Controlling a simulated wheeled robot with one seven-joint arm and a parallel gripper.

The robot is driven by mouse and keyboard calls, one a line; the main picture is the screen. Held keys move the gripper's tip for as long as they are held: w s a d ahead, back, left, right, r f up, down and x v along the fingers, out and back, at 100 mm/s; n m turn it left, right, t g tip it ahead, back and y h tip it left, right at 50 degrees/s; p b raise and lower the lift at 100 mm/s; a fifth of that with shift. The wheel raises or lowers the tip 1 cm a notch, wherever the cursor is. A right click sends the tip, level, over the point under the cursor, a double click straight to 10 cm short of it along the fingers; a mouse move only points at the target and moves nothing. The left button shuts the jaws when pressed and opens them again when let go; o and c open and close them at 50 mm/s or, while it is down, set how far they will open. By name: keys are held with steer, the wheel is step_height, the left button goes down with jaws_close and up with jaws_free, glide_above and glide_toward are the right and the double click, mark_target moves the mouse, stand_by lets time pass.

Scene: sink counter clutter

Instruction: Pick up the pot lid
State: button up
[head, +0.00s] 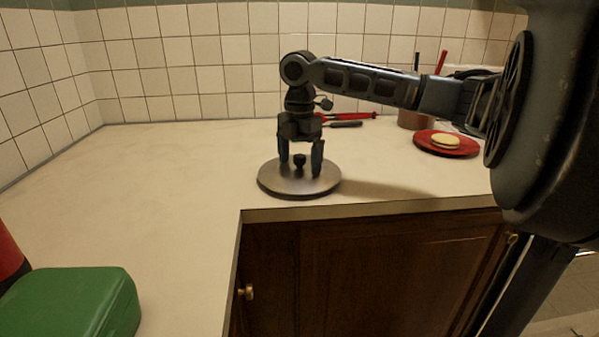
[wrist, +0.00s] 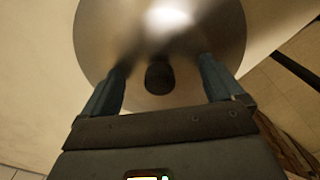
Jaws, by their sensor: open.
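The pot lid (head: 268,178) is a round, shiny metal disc with a small dark knob (head: 299,160), lying on the counter near its front edge. My gripper (head: 300,172) points straight down over the lid, with its two fingers apart on either side of the knob. In the wrist view the lid (wrist: 110,30) fills the upper middle, and its knob (wrist: 159,78) stands between my open fingers (wrist: 160,82). The fingertips are close to the lid's surface; I cannot tell whether they touch it.
A red plate (head: 425,143) with a pale round food item (head: 445,141) lies to the right, before a brownish pot (head: 410,119). Red-handled utensils (head: 350,117) lie behind my gripper. A green box (head: 75,305) stands at the front left.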

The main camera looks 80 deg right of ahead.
jaws_close()
stand_by(0.8)
